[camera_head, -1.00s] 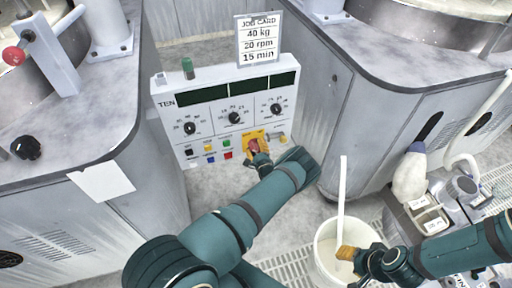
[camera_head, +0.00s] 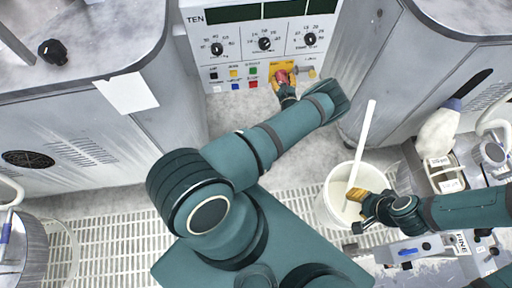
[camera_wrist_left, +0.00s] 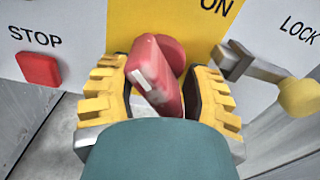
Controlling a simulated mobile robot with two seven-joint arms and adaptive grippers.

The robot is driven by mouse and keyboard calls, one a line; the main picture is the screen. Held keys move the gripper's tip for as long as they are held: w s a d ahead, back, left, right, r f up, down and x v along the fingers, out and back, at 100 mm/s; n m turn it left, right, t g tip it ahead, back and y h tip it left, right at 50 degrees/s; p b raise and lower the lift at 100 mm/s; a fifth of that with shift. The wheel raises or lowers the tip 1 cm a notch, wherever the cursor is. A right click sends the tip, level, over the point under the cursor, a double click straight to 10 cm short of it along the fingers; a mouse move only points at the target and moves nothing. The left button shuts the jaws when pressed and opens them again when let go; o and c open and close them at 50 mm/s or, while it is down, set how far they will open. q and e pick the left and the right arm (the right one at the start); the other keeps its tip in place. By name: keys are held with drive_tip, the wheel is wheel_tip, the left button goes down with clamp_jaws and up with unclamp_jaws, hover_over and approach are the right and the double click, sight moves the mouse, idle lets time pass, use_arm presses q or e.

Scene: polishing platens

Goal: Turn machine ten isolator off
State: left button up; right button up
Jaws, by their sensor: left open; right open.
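The machine ten control panel (camera_head: 228,48) is at the top of the head view, marked TEN. The isolator's red handle (camera_head: 282,76) sits on a yellow plate at its lower right. In the left wrist view the red handle (camera_wrist_left: 158,75) is tilted, on the yellow plate (camera_wrist_left: 140,22) with ON printed at upper right. My left gripper (camera_wrist_left: 160,95) is open, its yellow ribbed fingers on either side of the handle; I cannot tell whether they touch it. My right gripper (camera_head: 366,203) is open beside the white bucket.
A red STOP button (camera_wrist_left: 38,69) is left of the isolator, and a LOCK lever with a yellow knob (camera_wrist_left: 300,97) is right. A white bucket (camera_head: 338,212) with a white stick (camera_head: 364,138) stands on the grating. Grey machine cabinets (camera_head: 118,150) flank the panel.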

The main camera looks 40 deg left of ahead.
use_arm(q)
drive_tip(key=m, duration=0.3)
drive_tip(key=shift+s+a, duration=0.15)
drive_tip(key=shift+s, duration=0.05)
drive_tip(key=m, duration=0.3)
drive_tip(key=shift+s+a+p, duration=0.1)
drive_tip(key=shift+a+p, duration=0.05)
drive_tip(key=shift+p, duration=0.15)
drive_tip(key=m+p, duration=0.1)
drive_tip(key=m, duration=0.3)
drive_tip(key=shift+s+r, duration=0.1)
drive_tip(key=shift+r, duration=0.05)
drive_tip(key=shift+s+d+m, duration=0.15)
drive_tip(key=shift+d+m, duration=0.1)
drive_tip(key=shift+m, duration=0.05)
drive_tip(key=p+v, duration=0.2)
drive_tip(key=v, duration=1.1)
drive_tip(key=s+a+f+n+g, duration=0.1)
drive_tip(key=s+a+n+g, duration=0.1)
drive_tip(key=s+n+g, duration=0.3)
drive_tip(key=s+a+f+n+g, duration=0.2)
drive_tip(key=s+n+g, duration=0.2)
drive_tip(key=s+g, duration=0.15)
drive_tip(key=s+d+n+g+h+b, duration=0.1)
drive_tip(key=s+d+n+g+h, duration=0.5)
drive_tip(key=s, duration=0.5)
drive_tip(key=shift+d+f+n, duration=0.3)
drive_tip(key=shift+f+n, duration=0.15)
drive_tip(key=shift+n, duration=0.55)
